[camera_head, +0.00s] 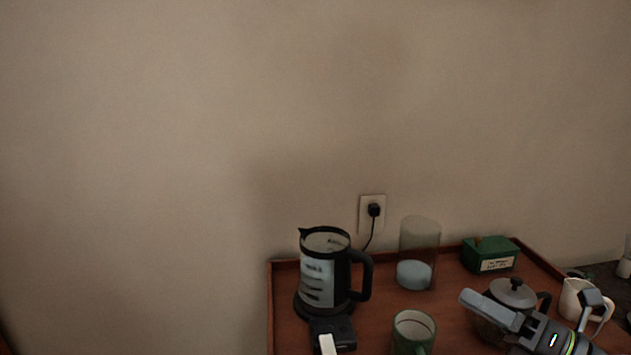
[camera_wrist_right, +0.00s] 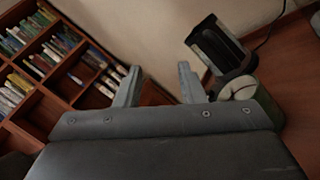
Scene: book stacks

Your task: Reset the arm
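My right gripper (camera_head: 528,298) is at the lower right of the head view, over the right part of the wooden tray-like tabletop (camera_head: 460,283). Its two fingers are spread wide, with nothing between them. In the right wrist view the fingers (camera_wrist_right: 158,80) also stand apart and empty. Behind the gripper in the head view is a dark teapot (camera_head: 514,291) with a grey lid, partly hidden by a finger. I cannot tell whether they touch. My left gripper is not seen.
A kettle (camera_head: 320,270), a green mug (camera_head: 414,330), a glass cylinder (camera_head: 419,240), a green box (camera_head: 490,252) and a white jug (camera_head: 572,300) crowd the tabletop. A small dark thing (camera_head: 338,329) lies before the kettle. The wrist view shows bookshelves (camera_wrist_right: 45,70) at left.

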